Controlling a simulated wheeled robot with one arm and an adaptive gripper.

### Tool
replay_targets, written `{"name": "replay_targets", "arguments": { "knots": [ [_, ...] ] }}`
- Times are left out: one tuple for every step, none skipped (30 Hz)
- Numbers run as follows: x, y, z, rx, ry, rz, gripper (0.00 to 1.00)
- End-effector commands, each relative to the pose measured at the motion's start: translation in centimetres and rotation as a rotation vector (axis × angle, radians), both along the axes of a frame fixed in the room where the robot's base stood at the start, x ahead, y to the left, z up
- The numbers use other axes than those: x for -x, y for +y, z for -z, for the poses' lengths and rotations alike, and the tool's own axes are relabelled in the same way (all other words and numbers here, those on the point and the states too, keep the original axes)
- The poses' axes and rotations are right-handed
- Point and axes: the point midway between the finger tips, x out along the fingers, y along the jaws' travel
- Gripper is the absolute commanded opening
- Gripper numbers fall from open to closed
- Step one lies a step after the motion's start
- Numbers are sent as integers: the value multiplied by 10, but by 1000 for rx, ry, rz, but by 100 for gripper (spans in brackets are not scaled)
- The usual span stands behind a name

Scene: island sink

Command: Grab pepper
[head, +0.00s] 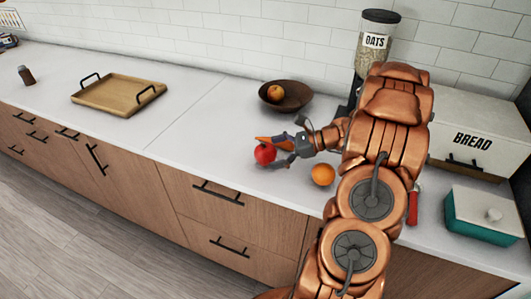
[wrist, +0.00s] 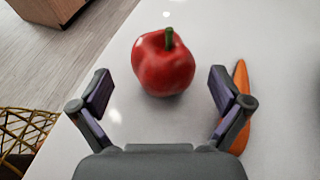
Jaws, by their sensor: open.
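A red pepper (wrist: 163,66) with a green stem sits upright on the white counter, and it also shows in the head view (head: 265,154). My gripper (wrist: 159,88) is open, with its two fingers spread wide. In the wrist view the pepper lies ahead of the fingertips, roughly centred between them. I see no finger pressed against it. In the head view my gripper (head: 278,150) comes in from the right, low over the counter, and its fingers partly cover the things behind.
A carrot (wrist: 240,107) lies just beside the right finger. A brown bowl (head: 297,103) with an orange fruit stands behind. A wooden tray (head: 105,94) is to the left, with clear counter between.

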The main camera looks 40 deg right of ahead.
Motion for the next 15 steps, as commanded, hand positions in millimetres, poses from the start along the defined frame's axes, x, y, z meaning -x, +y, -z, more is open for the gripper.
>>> {"name": "replay_targets", "arguments": {
  "knots": [
    [-5,6,-3,-3,4,-4,100],
    [-9,9,-2,-4,4,-5,100],
    [-13,12,-1,-4,3,-4,100],
    [-15,15,2,-5,3,-3,100],
    [-17,18,4,-7,4,-2,100],
    [-19,20,6,-7,4,-2,100],
    [-20,22,7,-6,3,-2,100],
    [-21,23,8,-5,3,-1,100],
    [-23,24,10,-4,2,0,100],
    [-23,25,10,-4,2,0,100],
    [-24,25,11,-3,3,1,100],
    [-24,25,11,-3,2,1,100],
    [-24,25,11,-3,2,1,100],
    [-24,25,11,-3,2,1,100],
    [-24,25,11,-3,2,1,100]
  ]
}}
